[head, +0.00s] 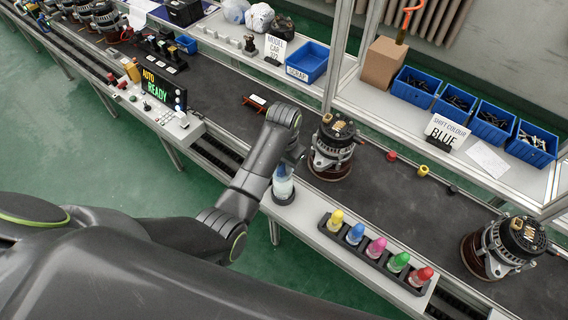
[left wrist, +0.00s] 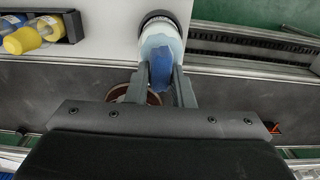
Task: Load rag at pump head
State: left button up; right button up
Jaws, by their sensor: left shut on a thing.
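A pale blue-white bottle (head: 283,183) stands in a dark round holder on the front ledge of the line. In the left wrist view its pale body (left wrist: 160,35) is in front of the fingers. My left gripper (head: 287,167) is over the top of the bottle. It is shut on a blue piece (left wrist: 161,70), which looks like the rag, between its two grey fingers. The blue piece overlaps the bottle's top in this view; I cannot tell whether they touch. The pump head itself is hidden. My right gripper is not in view.
A black rack (head: 375,255) of several coloured-cap bottles stands right of the bottle. An alternator (head: 333,147) sits on the dark belt just behind my gripper, another (head: 504,245) at the right. A sign (head: 446,132) reads SHIFT COLOUR BLUE. Blue bins (head: 490,122) line the back shelf.

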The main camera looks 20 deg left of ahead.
aim_at(284, 166)
pick_arm(q)
jog(key=shift+r+p, duration=0.4)
jog(key=shift+r, duration=3.1)
